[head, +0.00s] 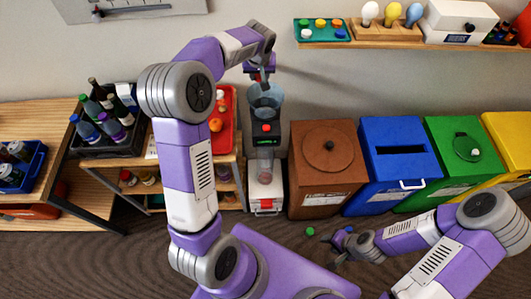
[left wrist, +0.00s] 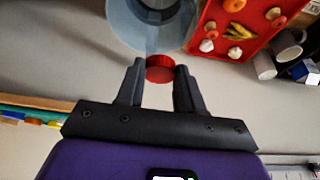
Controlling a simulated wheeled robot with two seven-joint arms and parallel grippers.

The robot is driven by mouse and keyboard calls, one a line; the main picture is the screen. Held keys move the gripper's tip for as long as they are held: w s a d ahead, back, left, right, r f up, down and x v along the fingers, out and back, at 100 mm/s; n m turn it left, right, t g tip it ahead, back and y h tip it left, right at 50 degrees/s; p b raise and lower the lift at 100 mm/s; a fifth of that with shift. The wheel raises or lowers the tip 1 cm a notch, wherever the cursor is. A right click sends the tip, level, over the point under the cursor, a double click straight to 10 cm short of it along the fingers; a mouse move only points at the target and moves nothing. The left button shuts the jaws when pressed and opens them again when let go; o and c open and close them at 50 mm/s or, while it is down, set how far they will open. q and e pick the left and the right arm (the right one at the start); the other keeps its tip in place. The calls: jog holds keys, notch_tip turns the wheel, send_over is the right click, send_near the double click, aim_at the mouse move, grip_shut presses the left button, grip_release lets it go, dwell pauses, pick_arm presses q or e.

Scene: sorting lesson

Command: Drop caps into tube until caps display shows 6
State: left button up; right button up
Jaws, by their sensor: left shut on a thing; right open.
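My left gripper (head: 262,76) is shut on a red cap (left wrist: 160,68), held between the fingertips in the left wrist view. It is above the clear funnel (head: 265,97) of the dispenser, whose rim shows just beyond the cap in that view (left wrist: 152,35). My right gripper (head: 343,251) is open and empty, low over the floor.
A green cap (head: 310,231) lies on the floor near my right gripper. A red tray (head: 232,92) stands left of the dispenser. Brown (head: 325,190), blue (head: 400,160) and green (head: 463,150) bins stand right.

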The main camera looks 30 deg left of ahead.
aim_at(260, 79)
pick_arm(q)
notch_tip(260, 79, down, 4)
jog(key=shift+r+b, duration=0.25)
jog(key=shift+b, duration=0.7)
jog(key=shift+w, duration=0.1)
jog(key=o, duration=1.1)
jog(key=shift+r, duration=0.15)
jog(key=v, duration=0.7)
jog(key=shift+r, duration=0.15)
